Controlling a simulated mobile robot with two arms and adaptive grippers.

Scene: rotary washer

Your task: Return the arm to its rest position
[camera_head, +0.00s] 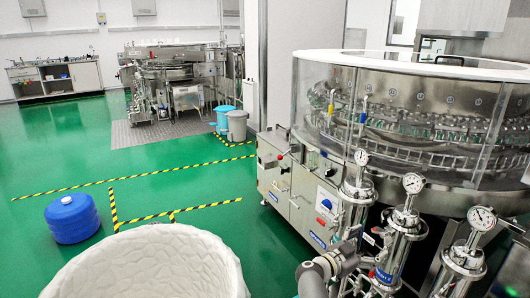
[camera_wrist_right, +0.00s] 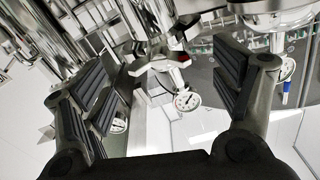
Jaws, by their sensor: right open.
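My right arm reaches in at the bottom middle of the head view, its grey wrist beside the steel filter housings (camera_head: 398,245) of the rotary washer (camera_head: 420,115). My right gripper (camera_wrist_right: 175,80) shows clearly in the right wrist view. Its black ribbed finger pads are wide apart, and I see nothing held between them. A red-tipped valve handle (camera_wrist_right: 166,65) shows in the gap between the fingers; I cannot tell how far it is from them. In the head view the fingers are hard to pick out against the pipes. My left gripper is not in view.
Pressure gauges (camera_head: 413,183) stand on top of the housings, close to my right arm. A blue drum (camera_head: 72,218) stands on the green floor at left. Bins (camera_head: 237,125) and another machine (camera_head: 170,80) are farther back. Green floor between them is open.

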